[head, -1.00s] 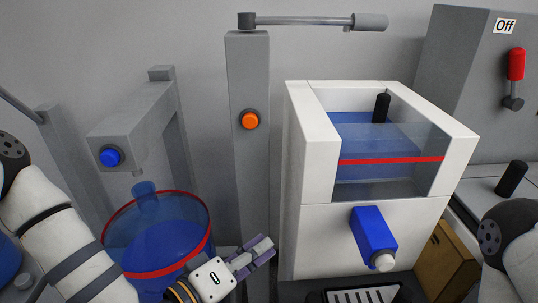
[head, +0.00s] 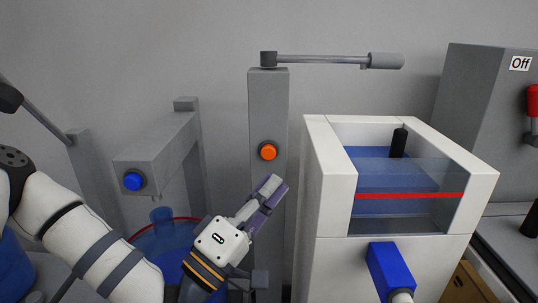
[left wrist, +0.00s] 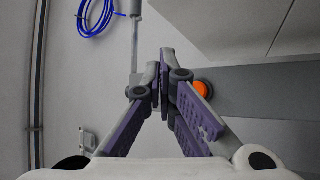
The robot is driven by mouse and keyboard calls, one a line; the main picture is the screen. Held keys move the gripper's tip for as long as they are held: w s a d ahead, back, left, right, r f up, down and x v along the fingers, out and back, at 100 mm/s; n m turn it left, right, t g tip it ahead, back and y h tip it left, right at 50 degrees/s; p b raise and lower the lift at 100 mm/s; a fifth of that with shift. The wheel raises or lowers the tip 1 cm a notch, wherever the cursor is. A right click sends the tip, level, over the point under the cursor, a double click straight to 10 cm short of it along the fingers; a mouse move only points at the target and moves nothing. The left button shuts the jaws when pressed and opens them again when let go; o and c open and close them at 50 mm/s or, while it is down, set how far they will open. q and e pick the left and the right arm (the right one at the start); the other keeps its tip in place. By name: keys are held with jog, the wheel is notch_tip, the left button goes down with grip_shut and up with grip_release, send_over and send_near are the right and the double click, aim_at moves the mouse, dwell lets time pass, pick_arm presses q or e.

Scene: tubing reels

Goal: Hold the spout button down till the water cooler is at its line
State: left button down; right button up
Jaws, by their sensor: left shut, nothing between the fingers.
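The orange button (head: 268,151) sits on a grey column (head: 266,100) with a horizontal spout (head: 335,60) on top, its end over the water cooler. The white water cooler (head: 320,200) has a clear front with a red line (head: 410,196) and blue water (head: 370,165) inside; I cannot tell the exact level against the line. My left gripper (head: 272,188) is shut and empty, its tips just below the orange button and apparently apart from it. In the left wrist view the orange button (left wrist: 203,88) shows to the right of the closed fingers (left wrist: 166,75). My right gripper is out of view.
A blue button (head: 133,181) is on a grey stand at left, above a blue jug (head: 162,216) with a red ring, partly behind my arm. A blue tap (head: 390,268) juts from the cooler's front. A grey box marked Off (head: 480,110) has a red-handled lever (head: 532,100).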

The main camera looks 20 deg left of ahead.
aim_at(268, 160)
pick_arm(q)
jog(key=shift+w+a+f+b, duration=0.1)
jog(key=shift+w+a+b, duration=0.2)
jog(key=shift+w, duration=0.9)
jog(key=shift+w+a+r+b, duration=0.1)
jog(key=shift+w+a+b, duration=0.2)
jog(key=shift+w, duration=0.95)
jog(key=shift+w+a+f+b, duration=0.15)
jog(key=shift+w+a, duration=0.25)
jog(key=shift+w, duration=0.8)
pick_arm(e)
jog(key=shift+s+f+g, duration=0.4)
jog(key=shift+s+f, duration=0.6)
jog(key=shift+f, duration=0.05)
pick_arm(q)
jog(key=shift+w+a, duration=0.15)
jog(key=shift+w, duration=0.25)
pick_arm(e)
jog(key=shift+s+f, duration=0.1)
pick_arm(q)
jog(key=shift+w+a, duration=0.1)
jog(key=shift+w, duration=0.3)
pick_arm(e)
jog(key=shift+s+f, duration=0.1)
pick_arm(q)
jog(key=shift+w+a+r, duration=0.25)
jog(key=shift+r, duration=0.1)
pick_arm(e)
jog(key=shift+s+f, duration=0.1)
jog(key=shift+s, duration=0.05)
